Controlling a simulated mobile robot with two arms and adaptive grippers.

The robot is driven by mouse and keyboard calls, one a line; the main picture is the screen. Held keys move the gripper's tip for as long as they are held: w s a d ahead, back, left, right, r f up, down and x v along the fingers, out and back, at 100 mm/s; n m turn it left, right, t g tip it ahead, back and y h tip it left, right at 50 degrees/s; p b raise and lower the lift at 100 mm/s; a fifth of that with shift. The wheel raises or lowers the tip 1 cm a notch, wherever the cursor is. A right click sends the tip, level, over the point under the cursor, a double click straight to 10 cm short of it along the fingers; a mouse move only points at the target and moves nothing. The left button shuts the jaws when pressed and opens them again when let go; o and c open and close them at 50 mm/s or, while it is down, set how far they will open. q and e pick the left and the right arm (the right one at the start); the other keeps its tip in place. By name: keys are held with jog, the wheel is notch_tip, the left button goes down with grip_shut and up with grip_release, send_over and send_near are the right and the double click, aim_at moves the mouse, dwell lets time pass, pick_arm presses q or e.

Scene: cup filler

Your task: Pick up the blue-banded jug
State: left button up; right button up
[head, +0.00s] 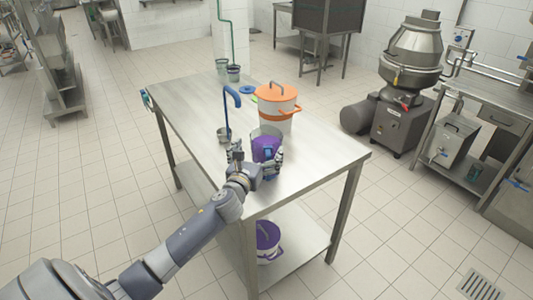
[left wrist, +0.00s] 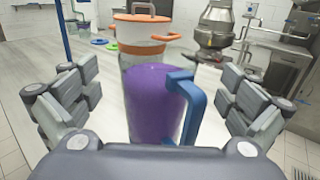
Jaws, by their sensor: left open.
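A clear jug (head: 266,143) with purple contents and a blue handle stands upright near the front edge of the steel table (head: 310,160). In the left wrist view the jug (left wrist: 148,105) stands in the middle, its blue handle (left wrist: 187,92) toward me and to the right. I cannot make out a separate blue band. My left gripper (head: 258,162) is open at the near side of the jug, with one finger to each side. In the wrist view gaps show between the jug and both fingers. My right gripper is not in view.
An orange-lidded white container (head: 276,107) stands close behind the jug. A tall blue-hooked ladle (head: 226,118) stands in a small cup to the left. A purple bucket (head: 267,240) is on the lower shelf.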

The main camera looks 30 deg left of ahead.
pick_arm(q)
jog(key=x, duration=0.4)
jog(key=shift+a, duration=0.1)
jog(key=shift+w+f+p, duration=0.1)
jog(key=shift+w+p, duration=0.15)
jog(key=shift+p, duration=0.05)
jog(key=c, duration=1.8)
jog(key=shift+r, duration=0.35)
jog(key=shift+c, duration=0.6)
jog(key=shift+a+f, duration=0.1)
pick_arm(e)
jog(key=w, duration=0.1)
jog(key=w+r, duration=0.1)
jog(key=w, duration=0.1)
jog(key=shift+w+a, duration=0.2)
